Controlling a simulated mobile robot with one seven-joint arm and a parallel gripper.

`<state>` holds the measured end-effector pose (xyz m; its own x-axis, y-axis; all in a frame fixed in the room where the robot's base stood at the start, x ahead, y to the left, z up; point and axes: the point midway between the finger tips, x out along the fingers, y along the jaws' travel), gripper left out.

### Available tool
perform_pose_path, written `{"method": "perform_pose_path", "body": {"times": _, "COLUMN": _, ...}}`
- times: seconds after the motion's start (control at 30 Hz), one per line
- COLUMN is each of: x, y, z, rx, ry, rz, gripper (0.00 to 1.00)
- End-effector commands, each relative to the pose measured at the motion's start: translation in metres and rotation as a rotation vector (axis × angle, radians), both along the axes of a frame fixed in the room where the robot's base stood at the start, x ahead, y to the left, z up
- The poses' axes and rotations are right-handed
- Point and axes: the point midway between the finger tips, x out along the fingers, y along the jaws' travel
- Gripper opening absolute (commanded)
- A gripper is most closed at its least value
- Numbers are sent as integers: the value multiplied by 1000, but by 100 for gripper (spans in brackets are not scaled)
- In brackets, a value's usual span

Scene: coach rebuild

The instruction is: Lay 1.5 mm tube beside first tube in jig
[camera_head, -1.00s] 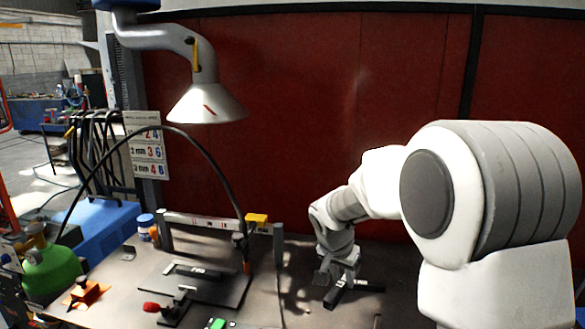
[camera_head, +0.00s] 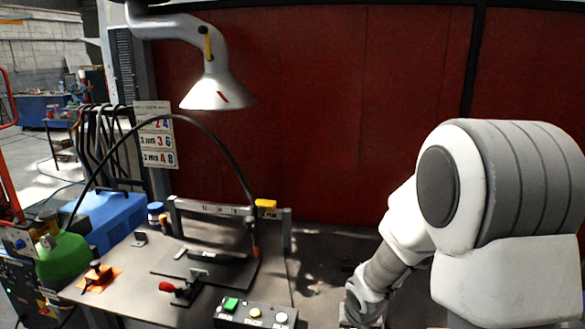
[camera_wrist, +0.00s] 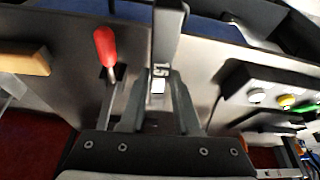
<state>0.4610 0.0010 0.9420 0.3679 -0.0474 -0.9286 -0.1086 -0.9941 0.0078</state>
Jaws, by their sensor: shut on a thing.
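In the wrist view my gripper (camera_wrist: 158,88) is shut on a dark square tube (camera_wrist: 167,40) marked 1.5, which points away from the wrist. In the head view the end of my arm is low at the right of the bench, and the fingers and held tube are cut off by the lower edge. The jig (camera_head: 180,266) is a dark plate on the bench, left of my arm. A black tube (camera_head: 218,256) with a small white label lies on it. A toggle clamp with a red handle (camera_head: 171,287) stands at its front; the handle also shows in the wrist view (camera_wrist: 105,46).
A button box (camera_head: 254,316) stands at the bench front, between the jig and my arm; it also shows in the wrist view (camera_wrist: 266,92). A black cable arches over the jig to a torch (camera_head: 255,240). An orange clamp (camera_head: 98,276) is at left. A lamp (camera_head: 218,92) hangs above.

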Motion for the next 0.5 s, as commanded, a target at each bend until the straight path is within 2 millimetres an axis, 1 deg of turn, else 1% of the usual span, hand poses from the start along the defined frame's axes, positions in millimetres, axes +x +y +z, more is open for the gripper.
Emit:
{"method": "perform_pose_path", "body": {"times": 0.03, "x": -8, "y": -1, "z": -9, "rx": 3, "ry": 0, "rz": 28, "gripper": 0}}
{"method": "perform_pose_path", "body": {"times": 0.1, "x": -16, "y": -2, "z": -16, "rx": 4, "ry": -5, "rz": 65, "gripper": 0}}
{"method": "perform_pose_path", "body": {"times": 0.2, "x": -22, "y": -2, "z": -21, "rx": 7, "ry": -11, "rz": 97, "gripper": 0}}
{"method": "perform_pose_path", "body": {"times": 0.37, "x": -25, "y": -1, "z": -23, "rx": 7, "ry": -14, "rz": 111, "gripper": 0}}
{"method": "perform_pose_path", "body": {"times": 0.5, "x": -25, "y": -1, "z": -20, "rx": 7, "ry": -14, "rz": 110, "gripper": 0}}
